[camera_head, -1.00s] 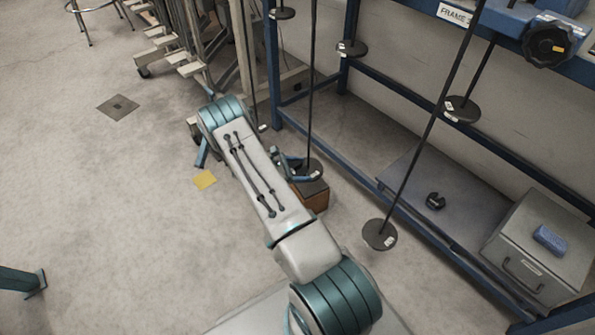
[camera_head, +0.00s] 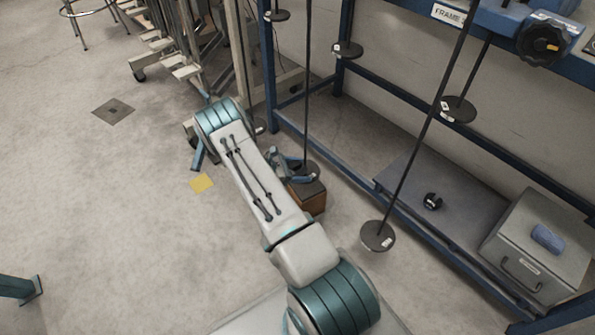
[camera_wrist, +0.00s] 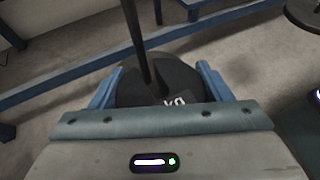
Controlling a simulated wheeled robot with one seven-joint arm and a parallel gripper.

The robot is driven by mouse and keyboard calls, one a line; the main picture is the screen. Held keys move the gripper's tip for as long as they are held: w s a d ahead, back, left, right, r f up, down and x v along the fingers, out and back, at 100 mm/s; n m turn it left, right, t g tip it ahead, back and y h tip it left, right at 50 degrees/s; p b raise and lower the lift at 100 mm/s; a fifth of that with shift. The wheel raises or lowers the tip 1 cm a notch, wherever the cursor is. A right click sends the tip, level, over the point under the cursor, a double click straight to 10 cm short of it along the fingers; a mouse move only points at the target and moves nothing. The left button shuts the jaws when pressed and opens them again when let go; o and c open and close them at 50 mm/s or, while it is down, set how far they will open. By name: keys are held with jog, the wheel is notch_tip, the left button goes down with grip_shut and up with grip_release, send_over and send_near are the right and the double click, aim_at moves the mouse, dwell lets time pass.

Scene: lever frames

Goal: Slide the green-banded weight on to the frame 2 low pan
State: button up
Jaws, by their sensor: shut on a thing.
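My gripper (camera_head: 296,172) is low beside the foot of a long dark rod. In the wrist view its two blue fingers (camera_wrist: 160,88) are shut on a dark round disc (camera_wrist: 150,92) with a white mark, and the rod rises from the disc. I cannot tell whether the held disc is the weight, the pan or both together; no green band shows. In the head view a dark disc (camera_head: 312,173) shows at the rod's foot, just above a brown box (camera_head: 308,197). The frame sign (camera_head: 449,15) is cut off and its number is unreadable.
Another pan (camera_head: 378,236) hangs on a long rod to the right. Higher pans (camera_head: 347,50) and (camera_head: 458,110) hang behind. A small black slotted piece (camera_head: 432,201) lies on the low shelf beside a grey box (camera_head: 540,240).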

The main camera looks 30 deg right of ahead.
aim_at(308, 165)
jog(key=shift+w+d+r+b, duration=0.15)
jog(key=shift+d+b, duration=0.1)
jog(key=shift+d, duration=0.85)
jog(key=shift+w+d+f+b, duration=0.15)
jog(key=shift+d+b, duration=0.1)
jog(key=shift+d, duration=0.85)
dwell(0.5)
jog(key=shift+f+b, duration=0.4)
dwell(0.6)
jog(key=o, duration=1.6)
jog(key=shift+c, duration=0.2)
jog(key=shift+a+f, duration=0.1)
jog(key=shift+p+v, duration=0.65)
jog(key=shift+v, duration=2.9)
